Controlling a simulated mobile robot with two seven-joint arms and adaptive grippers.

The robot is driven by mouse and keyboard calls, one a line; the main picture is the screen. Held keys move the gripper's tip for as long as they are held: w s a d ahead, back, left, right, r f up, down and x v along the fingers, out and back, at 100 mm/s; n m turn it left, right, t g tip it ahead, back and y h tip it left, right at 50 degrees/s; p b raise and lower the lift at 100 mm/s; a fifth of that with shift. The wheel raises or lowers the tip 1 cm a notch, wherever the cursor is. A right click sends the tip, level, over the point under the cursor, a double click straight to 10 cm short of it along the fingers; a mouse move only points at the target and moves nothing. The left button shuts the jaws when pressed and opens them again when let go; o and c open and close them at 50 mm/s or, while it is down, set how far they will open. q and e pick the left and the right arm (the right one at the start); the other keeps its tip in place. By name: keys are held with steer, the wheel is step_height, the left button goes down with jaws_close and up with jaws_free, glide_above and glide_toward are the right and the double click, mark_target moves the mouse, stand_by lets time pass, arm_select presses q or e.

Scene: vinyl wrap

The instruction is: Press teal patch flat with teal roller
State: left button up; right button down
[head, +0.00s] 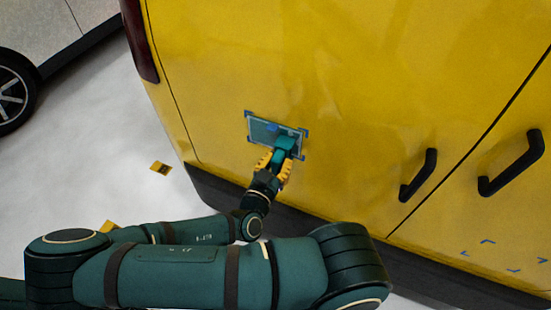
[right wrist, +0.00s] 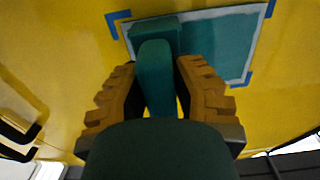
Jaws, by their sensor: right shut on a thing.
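The teal patch (head: 262,131) sits on the yellow van side, inside blue corner marks and with a pale border. It also shows in the right wrist view (right wrist: 218,45). My right gripper (head: 274,166) is shut on the handle of the teal roller (head: 285,145). In the right wrist view the handle (right wrist: 155,80) is between the two yellow-orange fingers, and the roller's head (right wrist: 152,33) lies over one end of the patch. I cannot tell whether the roller touches the patch. The roller hides part of the patch. My left gripper is not in view.
The yellow van panel (head: 350,100) fills the right side. Two black door handles (head: 418,175) stick out right of the patch. More blue corner marks (head: 487,241) lie at lower right.

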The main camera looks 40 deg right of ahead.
steer(key=shift+s+d+r+p, duration=0.15)
steer(key=shift+s+d+p, duration=0.2)
steer(key=shift+s, duration=0.35)
steer(key=shift+s+d+p, duration=0.2)
steer(key=shift+s+p, duration=0.3)
steer(key=shift+p, duration=0.05)
steer(key=shift+s+d+p, duration=0.15)
steer(key=shift+s+p, duration=0.3)
steer(key=shift+p, duration=0.05)
steer(key=shift+a, duration=0.1)
